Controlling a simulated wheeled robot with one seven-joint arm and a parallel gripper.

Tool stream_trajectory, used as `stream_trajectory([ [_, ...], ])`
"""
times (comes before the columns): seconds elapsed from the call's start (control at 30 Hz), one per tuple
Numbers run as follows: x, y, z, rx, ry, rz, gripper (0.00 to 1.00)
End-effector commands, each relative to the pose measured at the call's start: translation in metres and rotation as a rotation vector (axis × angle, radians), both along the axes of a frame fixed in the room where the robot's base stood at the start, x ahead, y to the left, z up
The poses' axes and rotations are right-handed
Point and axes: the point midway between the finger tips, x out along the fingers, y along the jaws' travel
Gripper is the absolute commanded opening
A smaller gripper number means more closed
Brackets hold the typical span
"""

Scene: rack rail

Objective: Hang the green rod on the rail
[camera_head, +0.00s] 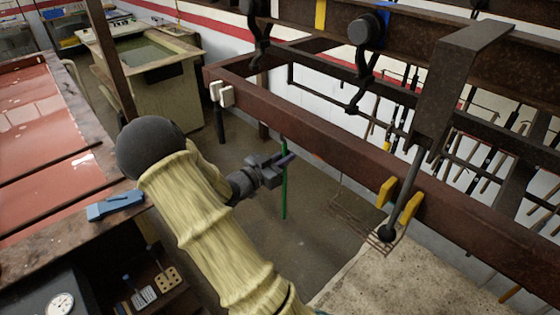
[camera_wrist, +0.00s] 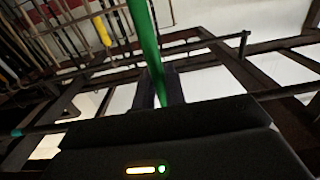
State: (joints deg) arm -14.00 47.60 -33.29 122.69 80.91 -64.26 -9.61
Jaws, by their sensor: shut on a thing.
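The green rod (camera_head: 284,190) hangs upright in the head view, in front of the brown rail (camera_head: 330,150) and below its top edge. My gripper (camera_head: 283,163) is shut on the rod near its upper part. In the wrist view the green rod (camera_wrist: 146,45) runs up from between my fingers (camera_wrist: 160,88). The rod looks apart from the rail, though the depth between them is hard to tell. The part of the rod inside the jaws is hidden.
Black hooks (camera_head: 363,60) hang above. A red-topped table (camera_head: 40,150) with a blue object (camera_head: 115,205) stands left. Open floor lies below the gripper.

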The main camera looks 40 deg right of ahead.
Motion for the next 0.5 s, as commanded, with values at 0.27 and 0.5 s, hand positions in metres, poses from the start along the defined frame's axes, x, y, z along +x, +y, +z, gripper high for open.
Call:
stream_trajectory([
  [0.27,0.000,-0.012,-0.011,-0.001,0.000,-0.001,0.00],
  [0.5,0.001,-0.016,-0.020,-0.001,0.000,-0.001,0.00],
])
